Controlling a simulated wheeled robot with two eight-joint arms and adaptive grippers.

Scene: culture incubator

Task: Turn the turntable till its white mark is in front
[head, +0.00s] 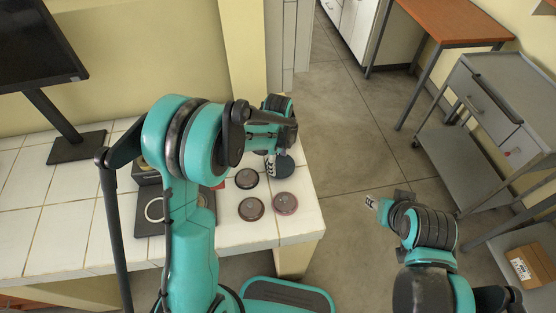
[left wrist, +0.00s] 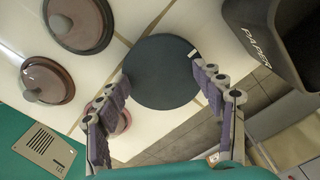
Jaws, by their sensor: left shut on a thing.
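The turntable is a dark round disc (left wrist: 158,72) in the left wrist view. It also shows in the head view (head: 285,166) near the right edge of the white tiled table, partly covered by my left gripper. A small white mark (left wrist: 193,54) sits at its rim in the left wrist view, close to the right-hand finger. I cannot make the mark out in the head view. My left gripper (left wrist: 162,85) has its fingers on opposite sides of the disc, shut on it. My right gripper (head: 373,202) is over the floor, away from the table; its jaw opening is unclear.
Three brownish round lidded dishes (head: 247,178) (head: 251,209) (head: 285,203) stand close to the turntable. A dark box (head: 150,226) and a monitor (head: 36,50) are further left. A grey cart (head: 490,95) stands at right.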

